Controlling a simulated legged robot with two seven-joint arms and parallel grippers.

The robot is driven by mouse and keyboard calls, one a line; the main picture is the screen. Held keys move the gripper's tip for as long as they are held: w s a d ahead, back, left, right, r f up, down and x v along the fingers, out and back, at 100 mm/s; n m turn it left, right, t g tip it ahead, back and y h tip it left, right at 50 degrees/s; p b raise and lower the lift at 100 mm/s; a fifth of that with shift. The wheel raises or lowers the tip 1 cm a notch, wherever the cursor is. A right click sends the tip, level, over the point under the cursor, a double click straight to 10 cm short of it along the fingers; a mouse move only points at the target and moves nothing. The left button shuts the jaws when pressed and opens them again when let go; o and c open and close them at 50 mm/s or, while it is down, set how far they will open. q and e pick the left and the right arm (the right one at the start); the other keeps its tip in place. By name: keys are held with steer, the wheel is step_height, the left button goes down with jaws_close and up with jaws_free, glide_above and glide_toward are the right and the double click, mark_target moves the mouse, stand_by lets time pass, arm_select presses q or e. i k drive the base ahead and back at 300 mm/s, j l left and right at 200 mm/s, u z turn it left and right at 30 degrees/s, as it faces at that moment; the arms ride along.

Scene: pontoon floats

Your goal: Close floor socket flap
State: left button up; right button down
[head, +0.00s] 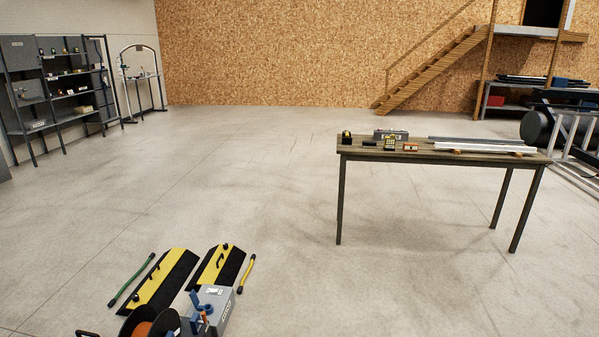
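I cannot make out a floor socket flap for certain. A grey box (217,312) with blue and red parts (197,312) on it stands on the floor at the bottom of the head view. It may belong to the socket, but I cannot tell whether any flap is open or shut. The lower part of this group is cut off by the frame edge. Neither of my grippers shows in the head view.
Two yellow-black ramp pieces (163,284) (217,268), a green bar (131,280), a yellow bar (246,274) and an orange-black reel (143,329) surround the box. A workbench (430,153) stands right, shelves (65,90) far left. Open floor lies between.

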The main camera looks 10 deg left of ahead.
mark_target(193, 295)
steer(key=i+u, duration=0.1)
steer(key=i, duration=1)
steer(key=i+l+u, duration=0.1)
steer(key=i, duration=1)
steer(key=i+u, duration=0.45)
steer(key=i+l+u, duration=0.2)
steer(key=i+u, duration=0.4)
steer(key=u, duration=0.25)
steer(key=i+u, duration=0.25)
steer(key=u, duration=0.25)
steer(key=i+l+u, duration=0.1)
steer(key=i+u, duration=0.15)
steer(key=u, duration=0.2)
steer(key=i+l+u, duration=0.15)
steer(key=u, duration=0.35)
